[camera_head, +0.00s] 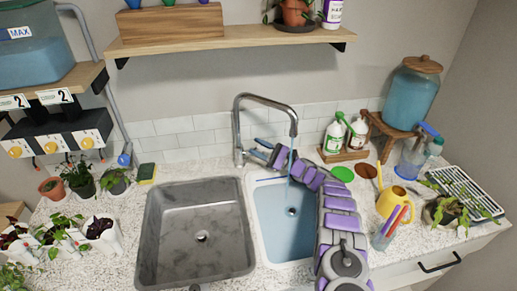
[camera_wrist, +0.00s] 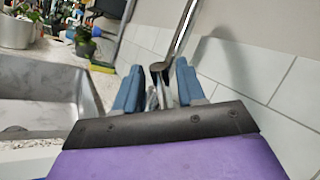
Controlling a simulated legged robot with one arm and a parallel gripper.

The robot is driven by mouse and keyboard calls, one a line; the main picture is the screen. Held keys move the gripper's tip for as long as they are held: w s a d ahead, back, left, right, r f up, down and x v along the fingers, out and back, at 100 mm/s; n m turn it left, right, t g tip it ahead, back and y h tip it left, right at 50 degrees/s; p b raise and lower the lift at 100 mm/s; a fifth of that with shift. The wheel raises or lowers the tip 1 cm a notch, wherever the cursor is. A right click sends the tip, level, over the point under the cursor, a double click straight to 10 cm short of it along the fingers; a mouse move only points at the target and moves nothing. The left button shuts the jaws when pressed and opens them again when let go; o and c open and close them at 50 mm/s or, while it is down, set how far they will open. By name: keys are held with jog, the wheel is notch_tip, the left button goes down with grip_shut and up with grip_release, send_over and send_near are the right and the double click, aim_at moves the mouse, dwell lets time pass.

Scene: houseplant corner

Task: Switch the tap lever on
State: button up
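The chrome tap (camera_head: 237,125) stands behind the sinks, its spout arching over the right, white basin (camera_head: 262,215). A thin bluish stream (camera_head: 290,165) shows below the spout. My gripper (camera_head: 258,146) is beside the tap's base, with my arm reaching across the right basin. In the wrist view my gripper (camera_wrist: 158,82) has its two blue fingers apart, with the tap post (camera_wrist: 182,30) rising just beyond and between them.
The left sink (camera_head: 195,235) is grey and empty. White and green bottles (camera_head: 334,137), a yellow watering can (camera_head: 392,202) and a glass dispenser (camera_head: 412,95) stand to the right. Potted plants (camera_head: 75,178) and a sponge (camera_head: 147,173) are left. A wooden shelf (camera_head: 235,38) hangs above.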

jog(key=s+d+p, duration=0.2)
jog(key=d, duration=1.1)
jog(key=shift+s+f+p, duration=0.15)
jog(key=shift+f+p, duration=0.1)
jog(key=shift+p, duration=0.05)
jog(key=shift+s, duration=0.1)
